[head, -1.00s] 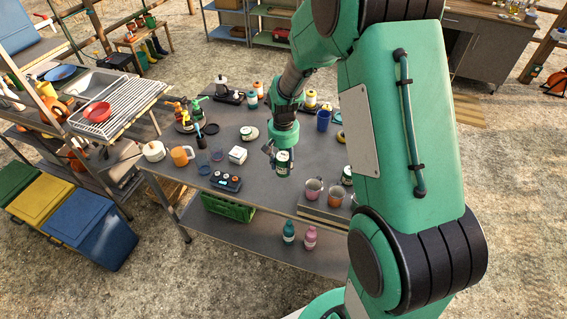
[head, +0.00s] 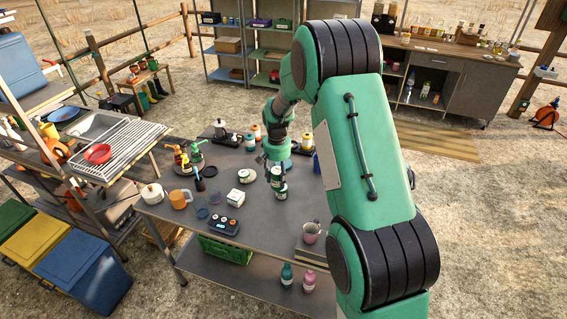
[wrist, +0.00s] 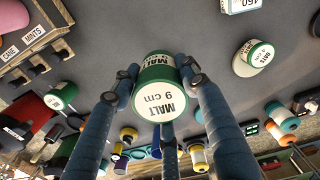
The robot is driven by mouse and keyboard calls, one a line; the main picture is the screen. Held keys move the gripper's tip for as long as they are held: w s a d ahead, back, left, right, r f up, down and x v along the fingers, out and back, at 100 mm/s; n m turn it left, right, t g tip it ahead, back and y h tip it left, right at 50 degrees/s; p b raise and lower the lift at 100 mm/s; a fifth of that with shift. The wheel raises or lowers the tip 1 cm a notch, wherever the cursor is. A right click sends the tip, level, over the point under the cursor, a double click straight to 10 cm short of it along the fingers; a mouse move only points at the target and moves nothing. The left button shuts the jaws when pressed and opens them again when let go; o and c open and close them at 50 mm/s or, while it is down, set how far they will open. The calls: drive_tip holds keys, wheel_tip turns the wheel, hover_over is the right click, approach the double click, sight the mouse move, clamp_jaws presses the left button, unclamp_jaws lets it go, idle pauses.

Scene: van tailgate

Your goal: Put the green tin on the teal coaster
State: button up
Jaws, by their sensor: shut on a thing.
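My gripper (head: 274,170) is shut on the green tin (head: 281,190), which has a white label and hangs above the middle of the grey table. The wrist view shows the green tin (wrist: 158,88) between the fingers, with "MALT 9 cm" on its label. The teal coaster is not clearly visible. A small blue-teal edge (head: 289,164) shows just right of my gripper in the head view, partly hidden by the arm; I cannot tell whether it is the coaster.
Another green-lidded tin (wrist: 257,55) stands near in the wrist view. My arm hides the table's right side.

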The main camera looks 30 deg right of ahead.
drive_tip(key=w+d+m+p, duration=0.1)
drive_tip(key=w+d, duration=0.4)
drive_tip(key=w, duration=0.5)
drive_tip(key=w+d+m+p, duration=0.1)
drive_tip(key=w+d+p, duration=0.3)
drive_tip(key=w, duration=0.6)
drive_tip(key=shift+w+d+m, duration=0.25)
drive_tip(key=shift+d+m, duration=0.15)
drive_tip(key=shift+d, duration=0.9)
drive_tip(key=shift+f, duration=0.15)
drive_tip(key=shift+f, duration=3.05)
drive_tip(key=shift+f, duration=1.9)
drive_tip(key=shift+f, duration=0.2)
drive_tip(key=o, duration=1.3)
